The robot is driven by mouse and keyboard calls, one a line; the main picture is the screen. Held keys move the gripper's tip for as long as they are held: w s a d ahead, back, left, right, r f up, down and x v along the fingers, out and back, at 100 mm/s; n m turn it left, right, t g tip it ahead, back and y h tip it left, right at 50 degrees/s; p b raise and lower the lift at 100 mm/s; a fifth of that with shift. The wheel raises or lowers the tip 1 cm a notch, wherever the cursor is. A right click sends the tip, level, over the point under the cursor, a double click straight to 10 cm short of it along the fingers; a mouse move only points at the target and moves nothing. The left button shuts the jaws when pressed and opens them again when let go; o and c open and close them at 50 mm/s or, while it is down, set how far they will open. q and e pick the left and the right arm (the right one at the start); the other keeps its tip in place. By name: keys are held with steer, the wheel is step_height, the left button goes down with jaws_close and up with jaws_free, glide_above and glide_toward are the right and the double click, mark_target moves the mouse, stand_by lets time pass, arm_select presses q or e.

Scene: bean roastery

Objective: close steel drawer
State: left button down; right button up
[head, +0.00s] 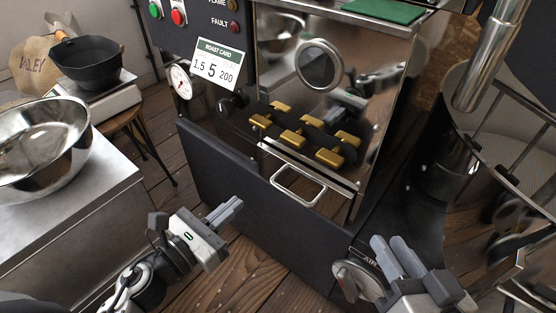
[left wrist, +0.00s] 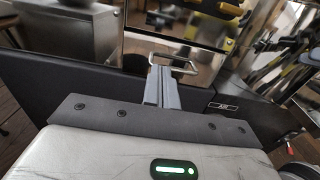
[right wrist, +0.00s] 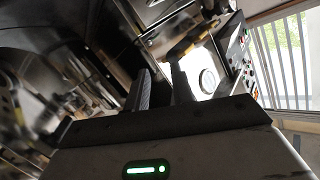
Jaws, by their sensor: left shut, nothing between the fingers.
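The steel drawer (head: 330,197) is low in the front of the dark roasting machine, under the brass knobs. Its pale bar handle (head: 298,186) sticks out in front; I cannot tell exactly how far out the drawer stands. My left gripper (head: 230,211) is shut and empty, left of the handle and apart from it in the head view. In the left wrist view the handle (left wrist: 176,62) shows just beyond the shut fingertips (left wrist: 161,75). My right gripper (head: 397,248) is open and empty, right of the drawer; its fingers stand apart in the right wrist view (right wrist: 160,78).
A steel bench (head: 75,195) with a large bowl (head: 40,150) stands at the left. A scale with a black pan (head: 88,65) is behind it. A round steel drum (head: 450,180) stands at the right. Bare wooden floor shows in front of the machine.

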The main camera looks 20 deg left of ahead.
mark_target(284, 161)
arm_select(q)
steer(key=p+x, duration=0.1)
steer(key=x, duration=1.2)
steer(key=shift+w+p, duration=0.1)
steer(key=shift+p, duration=0.25)
arm_select(e)
steer(key=shift+s+d+f+n+g+h, duration=0.25)
steer(key=shift+s+f+n+g+h, duration=0.05)
steer(key=shift+f+h, duration=0.1)
